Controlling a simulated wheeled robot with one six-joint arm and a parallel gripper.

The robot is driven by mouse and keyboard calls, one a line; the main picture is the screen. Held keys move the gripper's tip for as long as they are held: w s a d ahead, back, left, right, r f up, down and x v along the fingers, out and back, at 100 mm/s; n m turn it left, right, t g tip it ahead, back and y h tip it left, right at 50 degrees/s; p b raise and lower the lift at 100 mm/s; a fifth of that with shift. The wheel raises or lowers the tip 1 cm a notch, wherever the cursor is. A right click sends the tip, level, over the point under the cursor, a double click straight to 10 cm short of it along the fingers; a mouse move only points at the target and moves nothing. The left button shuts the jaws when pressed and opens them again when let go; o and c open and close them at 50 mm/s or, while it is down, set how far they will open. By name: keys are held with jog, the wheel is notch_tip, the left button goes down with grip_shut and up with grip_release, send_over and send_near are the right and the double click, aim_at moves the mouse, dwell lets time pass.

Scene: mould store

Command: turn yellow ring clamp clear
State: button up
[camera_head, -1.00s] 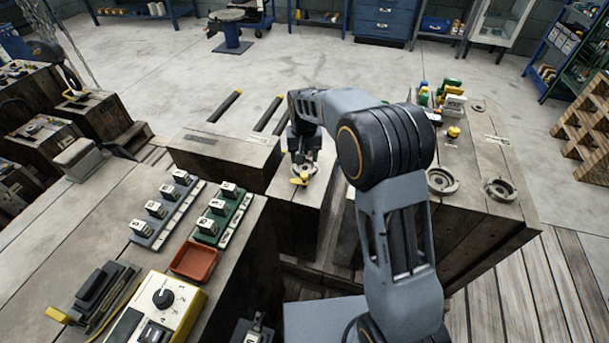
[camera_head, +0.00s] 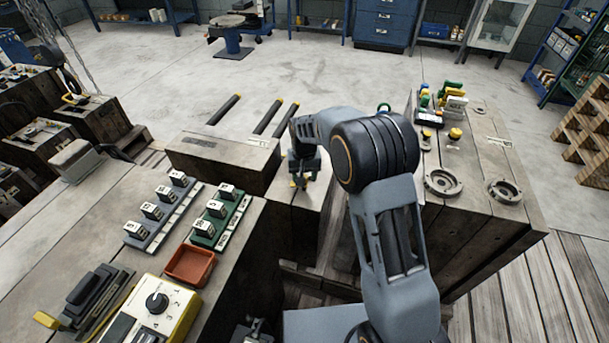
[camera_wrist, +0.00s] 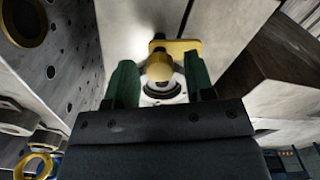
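The yellow ring clamp (camera_wrist: 186,47) shows in the wrist view as a flat yellow bar with a rounded yellow knob, above a pale round fitting with a dark centre (camera_wrist: 161,88). My gripper (camera_wrist: 159,68) has its two green fingers on either side of the knob, with a visible gap on both sides. It is open and holds nothing. In the head view my gripper (camera_head: 304,178) points down over the narrow wooden block, and only a sliver of yellow (camera_head: 293,184) shows beside it. The rest of the clamp is hidden there.
A wooden bench on the right holds two grey ring fittings (camera_head: 443,182) and a yellow knob (camera_head: 455,134). On the left bench are a red tray (camera_head: 190,264), labelled blocks on a green rack (camera_head: 222,226) and a yellow control box (camera_head: 160,308). Open floor lies behind.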

jog(key=c, duration=0.8)
jog(key=shift+r+m+p, duration=0.15)
jog(key=shift+m+p, duration=0.25)
jog(key=shift+p, duration=0.1)
jog(key=o, duration=0.9)
jog(key=shift+o, duration=0.2)
notch_tip(320, 180, up, 14)
jog(key=p, duration=0.3)
jog(key=shift+f, duration=0.25)
jog(key=shift+r+p, duration=0.1)
jog(key=shift+p, duration=0.2)
